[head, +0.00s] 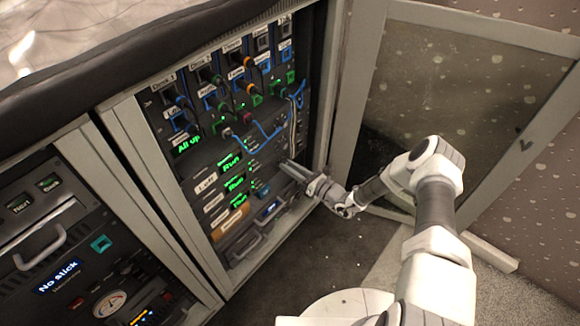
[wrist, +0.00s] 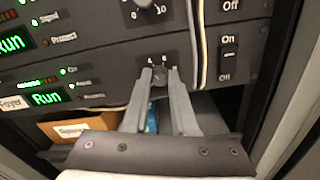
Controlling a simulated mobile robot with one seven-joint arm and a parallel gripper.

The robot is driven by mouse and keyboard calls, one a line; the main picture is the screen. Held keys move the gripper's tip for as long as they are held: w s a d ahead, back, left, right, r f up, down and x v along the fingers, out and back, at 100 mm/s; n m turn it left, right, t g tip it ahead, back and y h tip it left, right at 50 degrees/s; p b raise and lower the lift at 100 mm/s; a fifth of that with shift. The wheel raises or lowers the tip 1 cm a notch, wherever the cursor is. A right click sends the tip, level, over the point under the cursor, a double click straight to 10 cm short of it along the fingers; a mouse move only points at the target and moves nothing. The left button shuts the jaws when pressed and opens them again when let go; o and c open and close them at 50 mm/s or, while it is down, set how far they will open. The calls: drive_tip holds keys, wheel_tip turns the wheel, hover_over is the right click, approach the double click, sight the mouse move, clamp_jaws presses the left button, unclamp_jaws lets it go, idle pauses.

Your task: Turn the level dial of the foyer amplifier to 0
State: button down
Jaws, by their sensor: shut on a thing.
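The foyer amplifier (wrist: 118,84) is a dark panel in the rack, with a "Foyer" label (wrist: 12,104) and a green "Run" display (wrist: 47,98) in the wrist view. Its level dial (wrist: 158,79) is a small dark knob at the panel's right part. My gripper (wrist: 159,72) is shut on this dial, one finger on each side. The fingers cover most of the dial and its scale, so I cannot read its setting. In the head view my gripper (head: 285,166) reaches the rack's right side from the front, and the dial is hidden there.
Another dial (wrist: 143,4) sits on the panel above. On/off switches (wrist: 228,54) stand to the right, past hanging cables (wrist: 198,40). An orange-brown box (wrist: 75,126) lies below the amplifier. The open cabinet door (head: 362,95) stands right of the rack, near my arm.

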drive_tip(key=n+p, duration=0.8)
drive_tip(key=n, duration=1.2)
drive_tip(key=shift+s+f+n, duration=0.1)
drive_tip(key=shift+n, duration=0.3)
idle(0.4)
drive_tip(key=c, duration=0.7)
unclamp_jaws()
drive_tip(key=p+v, duration=0.3)
drive_tip(key=v, duration=1.4)
drive_tip(key=shift+p, duration=0.35)
drive_tip(key=shift+s+d, duration=0.15)
